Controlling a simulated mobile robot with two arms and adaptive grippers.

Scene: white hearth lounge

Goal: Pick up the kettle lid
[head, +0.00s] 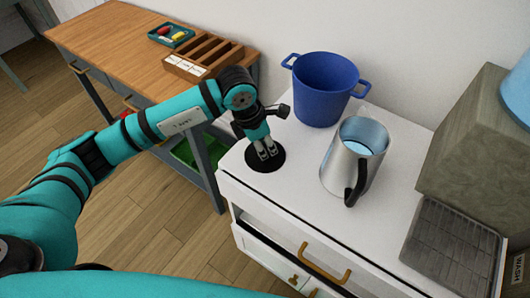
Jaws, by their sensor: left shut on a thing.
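The kettle lid (265,164), a round black disc, is at the left end of the white counter. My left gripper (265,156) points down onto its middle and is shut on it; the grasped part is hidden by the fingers. I cannot tell whether the lid touches the counter or is just above it. The steel kettle (338,172) stands upright to the right of the lid, open on top, with pale blue inside and a black handle toward the front. My right gripper is not in view.
A blue two-handled pot (322,92) stands behind the kettle. A grey block (478,155) and a dark ribbed rack (452,247) fill the counter's right. A wooden bench (110,38) at left holds a divided wooden box (204,57) and a teal tray (171,35).

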